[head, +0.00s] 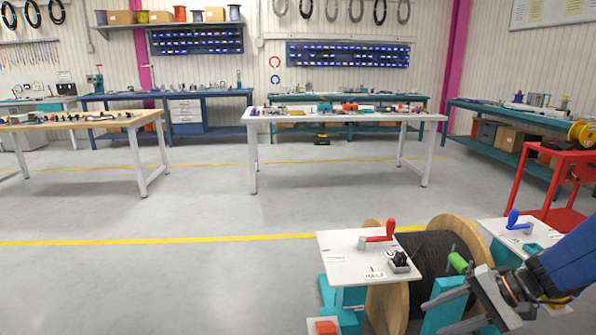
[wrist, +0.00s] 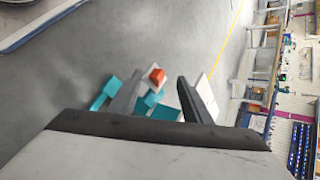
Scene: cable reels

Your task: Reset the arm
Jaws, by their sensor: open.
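My gripper (head: 440,312) is at the lower right of the head view, at the end of my blue and grey arm. It is in front of a cable reel with wooden flanges (head: 452,231) and dark cable (head: 430,250). In the wrist view its two dark fingers stand apart with nothing between them (wrist: 160,88). A red block on a white base (wrist: 156,76) and teal parts (wrist: 103,94) show beyond the fingers. I cannot tell whether the fingers touch anything.
A white plate (head: 345,247) with a red lever (head: 378,236) stands left of the reel. A blue lever (head: 517,221) and a green grip (head: 457,262) are close to my arm. A red cart (head: 563,180) stands at right. Floor at left is clear.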

